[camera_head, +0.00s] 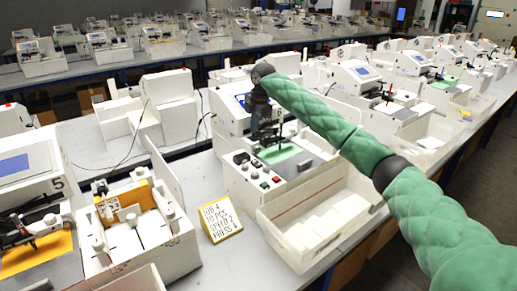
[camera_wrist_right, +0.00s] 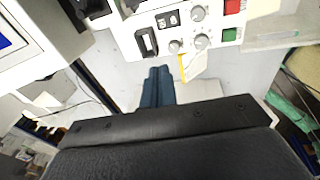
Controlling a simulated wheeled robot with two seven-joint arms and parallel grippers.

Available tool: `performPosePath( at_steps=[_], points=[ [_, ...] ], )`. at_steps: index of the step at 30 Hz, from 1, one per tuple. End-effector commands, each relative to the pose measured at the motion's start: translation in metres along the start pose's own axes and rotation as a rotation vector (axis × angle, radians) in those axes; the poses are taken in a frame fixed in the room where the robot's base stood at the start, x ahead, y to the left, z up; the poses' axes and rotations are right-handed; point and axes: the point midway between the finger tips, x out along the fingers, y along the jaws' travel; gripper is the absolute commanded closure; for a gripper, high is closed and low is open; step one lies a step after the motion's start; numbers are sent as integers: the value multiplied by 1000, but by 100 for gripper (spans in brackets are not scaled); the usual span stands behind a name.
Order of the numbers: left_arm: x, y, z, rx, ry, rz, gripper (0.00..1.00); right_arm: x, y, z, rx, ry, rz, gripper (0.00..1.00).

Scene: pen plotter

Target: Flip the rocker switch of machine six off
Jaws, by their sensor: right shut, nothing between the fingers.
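The machine in the middle of the head view has a white control panel (camera_head: 247,184) with knobs, a red button and a green button. I cannot read a number on it. My right gripper (camera_head: 268,138) hangs fingers-down over this machine in the head view. Its blue fingers (camera_wrist_right: 158,72) are shut and empty, just below the rocker in the wrist view. My left gripper is out of view.
A yellow-edged note card (camera_head: 221,222) stands in front of the machine. A white bin (camera_head: 325,229) is at its right. A machine marked 5 (camera_head: 28,166) and a white fixture (camera_head: 150,251) stand left. More machines fill the benches behind. Bare table shows around the card.

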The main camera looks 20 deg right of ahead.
Motion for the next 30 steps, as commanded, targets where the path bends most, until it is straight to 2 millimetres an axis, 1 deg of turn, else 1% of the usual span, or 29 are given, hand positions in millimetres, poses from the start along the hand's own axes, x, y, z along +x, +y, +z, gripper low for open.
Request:
performPosePath(
  at_steps=[1, 5, 8, 9, 11, 17, 26, 30],
  points=[
    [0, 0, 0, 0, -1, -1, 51, -1, 6, 4, 25, 31, -5, 100],
    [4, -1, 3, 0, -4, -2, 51, -2, 15, 22, 66, 111, -32, 100],
    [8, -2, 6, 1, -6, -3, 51, -2, 16, 39, 79, 161, -60, 100],
    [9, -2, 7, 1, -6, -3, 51, -1, 14, 47, 79, 175, -74, 100],
    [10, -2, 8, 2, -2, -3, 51, 1, 10, 56, 72, 192, -94, 100],
    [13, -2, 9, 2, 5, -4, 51, 2, 4, 57, 8, 200, -122, 100],
    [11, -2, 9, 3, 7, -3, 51, 2, 4, 57, 4, 199, -121, 100],
    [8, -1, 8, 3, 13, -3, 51, 6, 4, 56, 4, 199, -122, 100]
  ],
)
